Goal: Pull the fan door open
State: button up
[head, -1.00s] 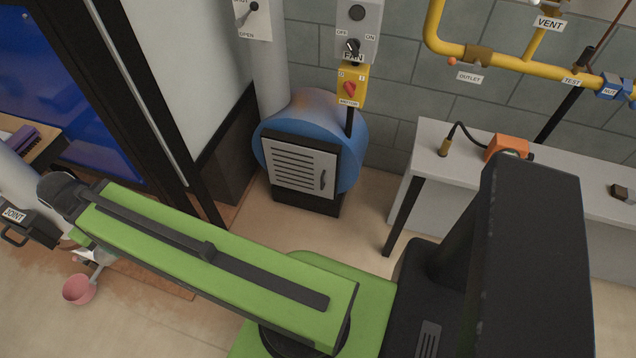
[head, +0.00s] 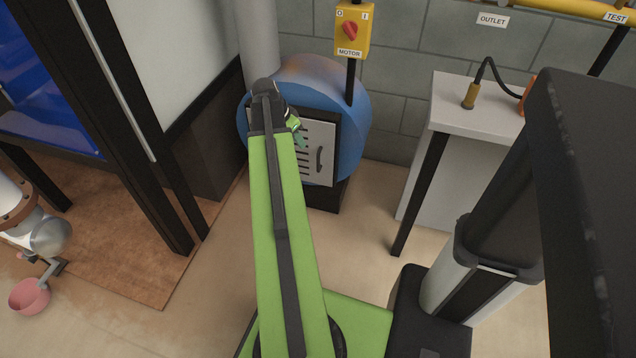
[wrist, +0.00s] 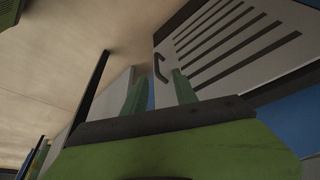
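The fan is a blue round housing (head: 350,115) against the wall, with a pale slatted fan door (head: 328,172) on its front. The door looks closed. Its dark handle (head: 319,160) is near the door's right edge. My gripper (head: 298,132) is in front of the door's upper left part, and my arm hides the door's left side. In the wrist view, the two green fingers of my gripper (wrist: 159,92) are apart with nothing between them. The handle (wrist: 160,68) appears beyond them, near the edge of the slatted door (wrist: 225,45), with no visible contact.
A pale bench (head: 465,118) with a dark leg stands right of the fan. A yellow motor switch box (head: 353,30) is above it. Floor between fan and bench is clear.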

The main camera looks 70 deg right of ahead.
aim_at(318, 169)
jog(key=shift+m, duration=0.3)
jog(key=b+x, duration=0.5)
jog(key=x, duration=0.1)
jog(key=s+b+x, duration=0.1)
jog(key=b+x, duration=0.4)
jog(key=x, duration=0.1)
jog(key=s+b+x, duration=0.1)
jog(key=b+x, duration=0.5)
jog(key=x, duration=0.1)
jog(key=shift+w+d+r, duration=0.1)
jog(key=shift+d+r, duration=0.25)
jog(key=shift+d, duration=0.05)
jog(key=shift+r, duration=0.1)
grip_shut()
